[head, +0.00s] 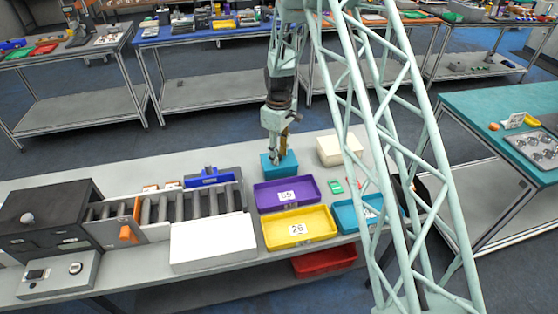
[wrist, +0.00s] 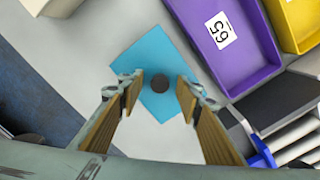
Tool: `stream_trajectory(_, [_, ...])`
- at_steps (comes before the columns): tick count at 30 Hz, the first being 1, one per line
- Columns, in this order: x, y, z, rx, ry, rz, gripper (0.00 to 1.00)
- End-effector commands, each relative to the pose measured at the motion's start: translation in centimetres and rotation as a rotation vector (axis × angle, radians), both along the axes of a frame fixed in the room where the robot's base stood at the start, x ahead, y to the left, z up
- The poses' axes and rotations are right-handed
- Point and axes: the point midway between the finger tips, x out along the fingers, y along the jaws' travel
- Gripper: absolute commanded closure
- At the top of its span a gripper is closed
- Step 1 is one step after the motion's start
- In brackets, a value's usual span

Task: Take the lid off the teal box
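The teal box (head: 281,165) stands on the grey table behind the purple tray. In the wrist view its lid (wrist: 146,55) is a flat teal square, with a round dark knob (wrist: 159,84) on it. My gripper (head: 276,148) is directly above the box in the head view. In the wrist view my gripper (wrist: 159,82) is open, one finger on each side of the knob with a gap to both. How high the fingertips are above the lid is hard to tell. The lid appears to be on the box, whose inside is hidden.
The purple tray (head: 265,198) is close in front of the box, with a yellow tray (head: 272,240) nearer. A cream box (head: 340,150) stands to the right. The roller conveyor (head: 165,205) and a blue-framed device (head: 209,177) are to the left.

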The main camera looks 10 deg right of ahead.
Motion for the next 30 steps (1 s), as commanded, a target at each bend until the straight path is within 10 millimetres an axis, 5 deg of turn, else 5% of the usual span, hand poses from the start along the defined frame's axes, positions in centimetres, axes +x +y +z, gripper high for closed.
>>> stream_trajectory(10, [-0.01, 0.00, 0.01, 0.000, 0.000, 0.000, 0.69])
stream_trajectory(19, [-0.01, 0.00, 0.02, 0.000, 0.000, 0.000, 0.95])
stream_trajectory(30, [0.00, 0.00, 0.05, 0.000, 0.000, 0.000, 0.95])
